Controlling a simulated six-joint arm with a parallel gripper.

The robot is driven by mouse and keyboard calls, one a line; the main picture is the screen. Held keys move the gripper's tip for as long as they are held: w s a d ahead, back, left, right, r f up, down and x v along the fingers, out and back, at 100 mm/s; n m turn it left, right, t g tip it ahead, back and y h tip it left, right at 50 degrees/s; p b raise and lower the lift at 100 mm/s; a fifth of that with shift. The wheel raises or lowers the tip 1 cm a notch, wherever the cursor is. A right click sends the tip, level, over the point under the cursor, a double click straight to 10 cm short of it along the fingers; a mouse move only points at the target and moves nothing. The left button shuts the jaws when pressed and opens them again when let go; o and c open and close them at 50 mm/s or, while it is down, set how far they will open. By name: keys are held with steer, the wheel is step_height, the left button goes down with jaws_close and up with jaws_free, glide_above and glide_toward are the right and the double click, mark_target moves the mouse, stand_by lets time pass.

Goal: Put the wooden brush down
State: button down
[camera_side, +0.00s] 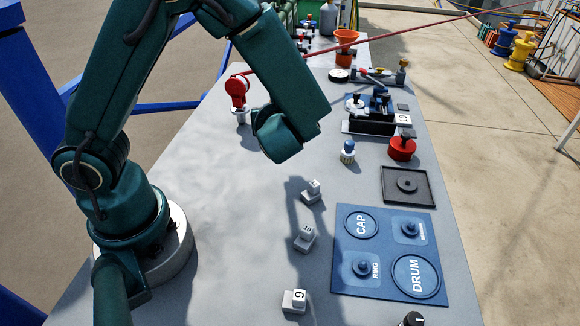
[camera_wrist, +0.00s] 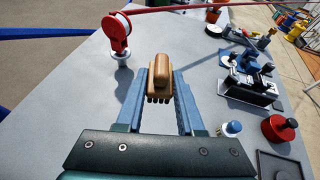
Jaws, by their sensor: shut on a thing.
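The wooden brush (camera_wrist: 160,78) is tan with a rounded back and dark bristles at its lower edge. It sits between the two blue-grey fingers of my gripper (camera_wrist: 161,88) in the wrist view, and the fingers are shut on it. In the side view my arm's end link hides the gripper and the brush. The brush appears to be over the grey table (camera_side: 215,190); I cannot tell whether it touches the surface.
A red pulley (camera_side: 238,92) stands near the gripper. A blue-capped piece (camera_side: 347,151), a red drum (camera_side: 402,148), a black tray (camera_side: 405,186) and a blue labelled mat (camera_side: 392,255) lie right. Several numbered blocks (camera_side: 304,238) stand mid-table. The table's left-middle is clear.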

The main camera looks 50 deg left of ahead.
mark_target(232, 151)
steer(key=s+a+f+n+g, duration=0.1)
steer(key=s+a+n+g, duration=0.1)
steer(key=a, duration=0.1)
steer(key=s+a+f+n+g+y, duration=0.1)
steer(key=s+a+f+n+g, duration=0.1)
steer(key=a, duration=0.1)
steer(key=s+a+f+n+g+y, duration=0.1)
steer(key=s+a+f+g, duration=0.1)
steer(key=s+a+g, duration=0.1)
steer(key=shift+f+n, duration=0.15)
steer(key=shift+n, duration=0.25)
steer(key=shift+f, duration=2.55)
steer(key=shift+f, duration=0.15)
steer(key=c, duration=0.5)
jaws_free()
steer(key=shift+d, duration=0.1)
